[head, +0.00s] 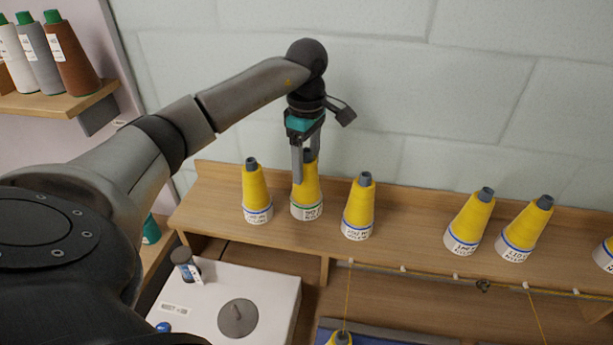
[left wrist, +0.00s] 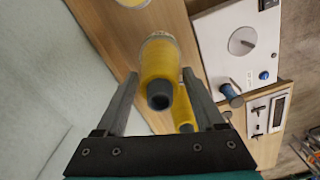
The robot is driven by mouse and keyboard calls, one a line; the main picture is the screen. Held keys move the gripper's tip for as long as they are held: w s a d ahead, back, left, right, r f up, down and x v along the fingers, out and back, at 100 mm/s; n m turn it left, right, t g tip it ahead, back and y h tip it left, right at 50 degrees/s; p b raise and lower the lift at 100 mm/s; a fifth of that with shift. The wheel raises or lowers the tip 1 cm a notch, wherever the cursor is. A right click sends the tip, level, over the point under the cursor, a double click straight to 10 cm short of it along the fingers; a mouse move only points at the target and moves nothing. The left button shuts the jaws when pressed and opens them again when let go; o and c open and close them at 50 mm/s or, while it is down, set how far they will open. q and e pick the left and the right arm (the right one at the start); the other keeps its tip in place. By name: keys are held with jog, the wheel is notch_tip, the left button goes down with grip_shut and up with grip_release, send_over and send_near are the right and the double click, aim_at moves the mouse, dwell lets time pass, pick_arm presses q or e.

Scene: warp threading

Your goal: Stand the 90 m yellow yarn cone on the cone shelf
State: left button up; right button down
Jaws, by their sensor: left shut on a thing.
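The 90 m yellow yarn cone (head: 306,190) has a grey tip and a white base label with a green band. It is upright at the cone shelf (head: 405,216), between two other yellow cones; I cannot tell whether its base touches the board. My left gripper (head: 306,168) points down from above and is shut on the upper part of this cone. In the left wrist view the cone (left wrist: 158,62) is between the two fingers (left wrist: 160,74), its grey tip toward the camera. My right gripper is not in view.
Blue-banded yellow cones stand close on the left (head: 256,190) and right (head: 358,205). More cones (head: 470,222) stand farther right, past a free stretch of board. A wall (head: 390,100) rises behind. A white machine (head: 225,305) is below left, and a side shelf (head: 60,104) holds other cones.

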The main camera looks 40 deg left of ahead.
pick_arm(q)
jog(key=shift+f, duration=2)
jog(key=o, duration=1.1)
jog(key=shift+f, duration=0.15)
notch_tip(320, 180, up, 12)
